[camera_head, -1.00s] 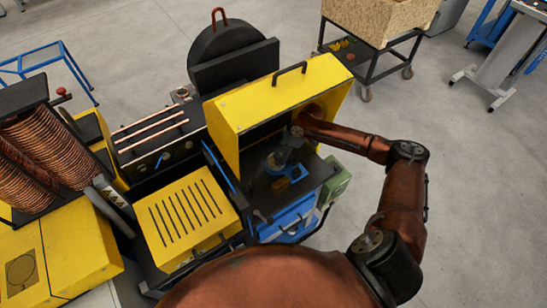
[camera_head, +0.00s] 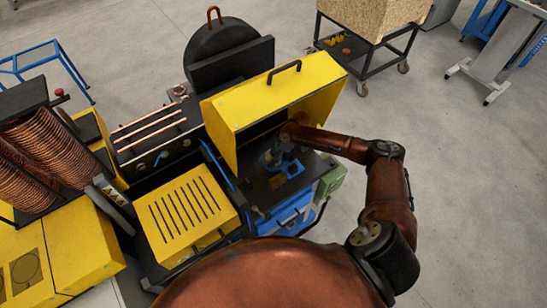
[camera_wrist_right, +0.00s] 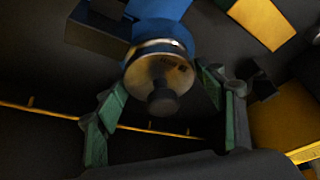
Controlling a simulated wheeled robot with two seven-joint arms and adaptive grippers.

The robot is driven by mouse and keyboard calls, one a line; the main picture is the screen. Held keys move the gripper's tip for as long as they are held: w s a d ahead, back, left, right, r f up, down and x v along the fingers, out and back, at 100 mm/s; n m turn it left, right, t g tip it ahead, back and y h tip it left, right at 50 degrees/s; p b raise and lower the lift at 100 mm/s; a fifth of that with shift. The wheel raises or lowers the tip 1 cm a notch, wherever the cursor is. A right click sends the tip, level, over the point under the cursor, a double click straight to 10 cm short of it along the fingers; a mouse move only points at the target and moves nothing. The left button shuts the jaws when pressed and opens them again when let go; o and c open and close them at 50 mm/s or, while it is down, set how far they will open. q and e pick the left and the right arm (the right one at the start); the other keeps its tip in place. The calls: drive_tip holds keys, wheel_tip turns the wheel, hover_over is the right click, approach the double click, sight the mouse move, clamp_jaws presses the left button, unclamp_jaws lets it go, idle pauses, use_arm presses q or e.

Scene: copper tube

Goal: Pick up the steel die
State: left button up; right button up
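The steel die (camera_wrist_right: 172,68) is a round, shiny metal piece with small dark markings and a dark knob on its face. In the right wrist view it sits against a blue part (camera_wrist_right: 163,12). My right gripper (camera_wrist_right: 162,82) is open, with one green-padded finger on each side of the die. I cannot tell whether either finger touches it. In the head view my right gripper (camera_head: 272,157) reaches under the yellow hood, beside a blue block (camera_head: 292,168); the die cannot be made out there. My left gripper is not in view.
The open yellow hood (camera_head: 270,95) stands over and behind my right gripper. A slotted yellow cover (camera_head: 185,212) and copper tubes (camera_head: 150,133) are to the left.

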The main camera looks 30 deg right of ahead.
clamp_jaws()
drive_tip(key=shift+w+r, duration=0.1)
drive_tip(key=shift+r, duration=0.05)
idle(0.6)
